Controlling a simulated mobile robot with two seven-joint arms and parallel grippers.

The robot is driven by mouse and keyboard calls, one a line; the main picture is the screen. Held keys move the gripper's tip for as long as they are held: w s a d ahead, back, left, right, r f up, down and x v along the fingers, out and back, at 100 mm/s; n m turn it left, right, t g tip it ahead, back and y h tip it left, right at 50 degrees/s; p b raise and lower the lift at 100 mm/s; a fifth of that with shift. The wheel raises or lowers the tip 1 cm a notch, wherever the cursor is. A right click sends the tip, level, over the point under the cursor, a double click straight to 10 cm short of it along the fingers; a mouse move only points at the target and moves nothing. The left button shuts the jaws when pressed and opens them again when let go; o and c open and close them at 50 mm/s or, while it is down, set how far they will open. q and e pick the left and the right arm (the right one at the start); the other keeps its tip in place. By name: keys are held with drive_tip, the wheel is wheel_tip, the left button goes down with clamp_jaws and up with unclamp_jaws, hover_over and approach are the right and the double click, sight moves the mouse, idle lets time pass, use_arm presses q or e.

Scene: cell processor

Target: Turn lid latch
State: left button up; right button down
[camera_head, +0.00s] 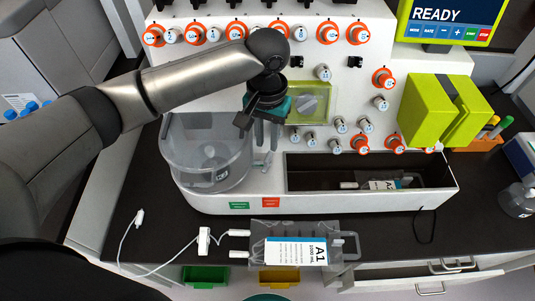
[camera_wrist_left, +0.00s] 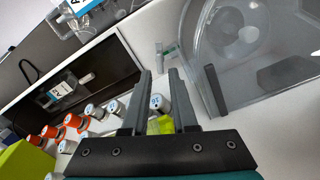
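A grey latch knob (camera_head: 308,103) sits on a see-through yellow-green lid (camera_head: 322,116) on the front of the white machine. My left gripper (camera_head: 266,147) points down just left of this lid, in front of the machine. Its two dark fingers stand apart with nothing gripped between them; the left wrist view also shows this gap (camera_wrist_left: 160,78). A bit of yellow-green (camera_wrist_left: 160,125) and a white numbered knob (camera_wrist_left: 156,102) show behind the fingers there. The latch knob itself cannot be made out in the left wrist view. My right gripper is not in view.
A clear round chamber (camera_head: 206,165) stands left of my gripper. White and orange numbered knobs (camera_head: 360,144) surround the lid. A dark recess (camera_head: 432,200) holds a bag at lower right. Bag A1 (camera_head: 296,252) lies in front. A green box (camera_head: 428,108) is at right.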

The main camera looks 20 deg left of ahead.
sight(267, 157)
use_arm(q)
wheel_tip(267, 157, down, 6)
drive_tip(key=shift+b, duration=0.4)
drive_tip(key=shift+c, duration=0.3)
clamp_jaws()
drive_tip(key=shift+r, duration=0.1)
